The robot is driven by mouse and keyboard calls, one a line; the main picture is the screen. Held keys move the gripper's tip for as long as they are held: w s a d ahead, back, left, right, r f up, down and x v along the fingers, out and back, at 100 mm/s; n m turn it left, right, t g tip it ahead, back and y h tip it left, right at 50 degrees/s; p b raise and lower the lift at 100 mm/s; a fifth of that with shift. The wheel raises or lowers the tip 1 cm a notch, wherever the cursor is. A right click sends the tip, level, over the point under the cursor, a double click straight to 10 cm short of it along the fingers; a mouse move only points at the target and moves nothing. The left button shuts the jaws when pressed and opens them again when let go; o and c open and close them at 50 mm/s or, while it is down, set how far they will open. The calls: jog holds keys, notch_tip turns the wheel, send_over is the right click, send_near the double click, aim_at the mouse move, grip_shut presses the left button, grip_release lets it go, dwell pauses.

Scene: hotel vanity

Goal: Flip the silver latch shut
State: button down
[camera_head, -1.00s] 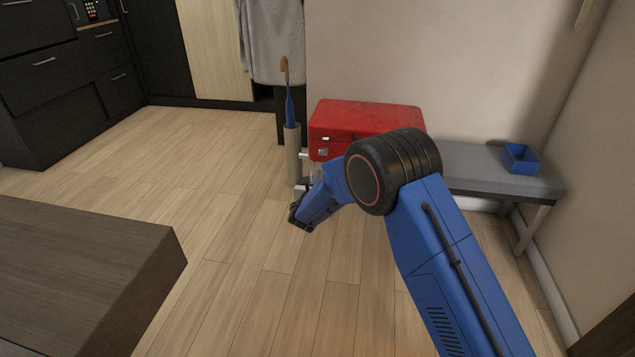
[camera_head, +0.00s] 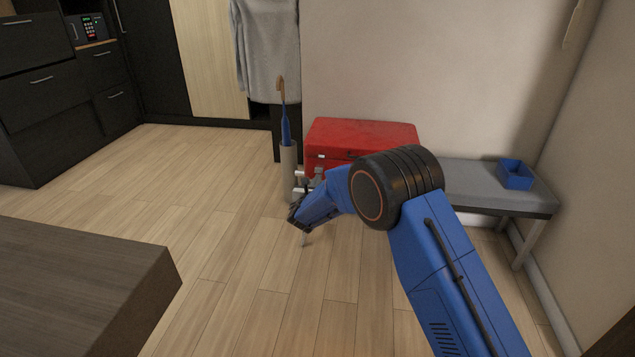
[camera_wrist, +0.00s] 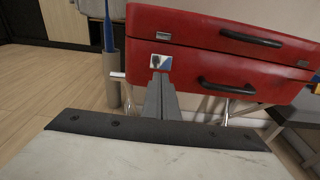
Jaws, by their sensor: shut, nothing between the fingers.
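A red case (camera_head: 361,133) stands by the wall, with its front facing me. It also shows in the wrist view (camera_wrist: 215,75), with a lid above a lower shell. A silver latch plate (camera_wrist: 160,62) sits on the lower shell at the left of the front, below a small metal catch (camera_wrist: 163,36) on the lid. My gripper (camera_wrist: 160,80) is shut and empty, its tips just below the latch plate in the picture. I cannot tell whether they touch it. In the head view my arm hides the front's lower right part.
A holder (camera_head: 289,172) with a blue umbrella (camera_head: 285,125) stands close on the left of the case. A grey bench (camera_head: 495,187) with a blue tray (camera_head: 515,174) is on the right. A dark table (camera_head: 75,285) fills the lower left. The floor between is clear.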

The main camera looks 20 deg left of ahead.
aim_at(318, 167)
jog(key=shift+r+g, duration=0.55)
jog(key=shift+g, duration=0.05)
jog(key=shift+w+r+g+h, duration=0.15)
jog(key=shift+r+g+h, duration=0.25)
jog(key=shift+r+g, duration=1.05)
jog(key=shift+w+a+r, duration=0.15)
jog(key=shift+w+r, duration=0.2)
jog(key=shift+r, duration=0.35)
jog(key=shift+w+r, duration=0.1)
jog(key=shift+r, duration=0.05)
jog(key=r+g, duration=0.1)
jog(key=w+r+g, duration=0.1)
jog(key=g, duration=0.1)
jog(key=shift+w+a+h, duration=0.2)
jog(key=shift+h, duration=0.1)
jog(key=shift+r, duration=0.1)
jog(key=shift+r, duration=0.7)
